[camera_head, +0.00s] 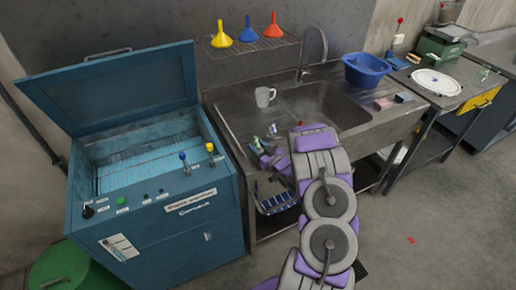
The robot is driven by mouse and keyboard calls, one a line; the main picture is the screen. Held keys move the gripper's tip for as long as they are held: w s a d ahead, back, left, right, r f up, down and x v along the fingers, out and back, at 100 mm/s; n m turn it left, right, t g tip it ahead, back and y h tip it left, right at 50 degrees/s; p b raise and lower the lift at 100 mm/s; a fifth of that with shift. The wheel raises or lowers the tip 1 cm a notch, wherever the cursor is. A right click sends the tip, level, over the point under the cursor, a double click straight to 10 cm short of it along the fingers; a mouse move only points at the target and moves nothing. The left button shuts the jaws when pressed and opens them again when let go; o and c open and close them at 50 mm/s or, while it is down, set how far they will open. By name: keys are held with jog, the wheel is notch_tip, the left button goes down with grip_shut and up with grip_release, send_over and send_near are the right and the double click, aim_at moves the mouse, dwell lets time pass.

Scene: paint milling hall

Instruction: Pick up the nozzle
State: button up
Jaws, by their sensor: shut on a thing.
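My gripper (264,154) is low over the left drainboard of the steel sink unit (232,122), close to its front edge. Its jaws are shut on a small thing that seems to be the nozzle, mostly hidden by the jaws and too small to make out. A small pale item (272,128) lies on the drainboard just beyond the jaws. My purple and grey arm comes up from the bottom and covers part of the sink front.
A grey mug (264,97) stands behind the gripper. A tray with blue compartments (277,202) is below, in front of the drainboard. The open blue parts washer (160,215) is to the left. A blue basin (366,72) sits at the sink's back right. Funnels (221,36) stand on the wall rack.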

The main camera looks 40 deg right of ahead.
notch_tip(320, 180, up, 3)
jog(key=shift+s+a+f+p, duration=0.1)
jog(key=shift+s+f+p, duration=0.05)
jog(key=shift+p, duration=0.2)
jog(key=s+a+r+p, duration=0.1)
jog(key=s+a+p, duration=0.3)
jog(key=s+a, duration=0.6)
jog(key=shift+a+r, duration=0.15)
jog(key=shift+a, duration=0.6)
jog(key=shift+s, duration=0.1)
